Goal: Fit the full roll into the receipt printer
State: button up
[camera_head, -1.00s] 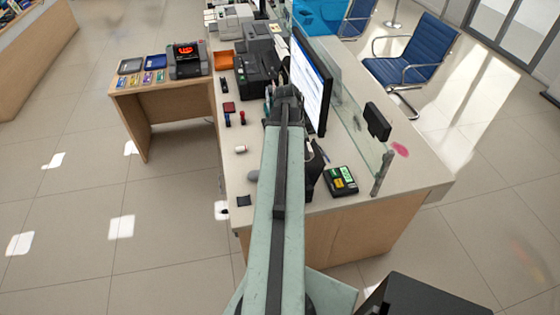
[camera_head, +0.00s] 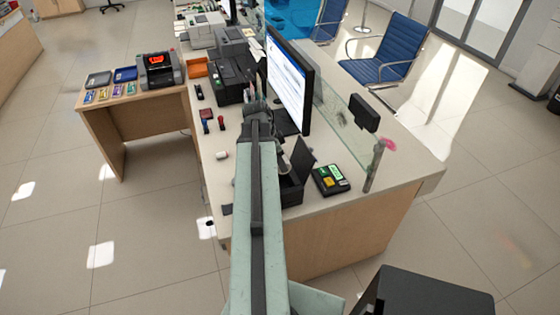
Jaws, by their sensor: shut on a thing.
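The receipt printer looks to be the black box (camera_head: 292,191) with a raised dark lid (camera_head: 302,157), on the counter just right of my arm. Its inside is too small and partly covered to read. A small white cylinder (camera_head: 222,155), which looks like a paper roll, lies on the counter left of my arm. I cannot tell if it is full or spent. My arm reaches over the counter to a dark joint near the monitor. My gripper and anything in it are hidden behind the arm. A small greyish shape beside the printer is unclear.
A monitor (camera_head: 289,85) stands beyond the printer. Red and blue stamps (camera_head: 221,123) stand left of my arm.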

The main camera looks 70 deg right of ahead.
jog(key=shift+f+b, duration=5.25)
jog(key=shift+f, duration=0.2)
jog(key=o, duration=1.5)
notch_tip(320, 180, up, 9)
jog(key=p, duration=0.9)
jog(key=shift+r, duration=0.15)
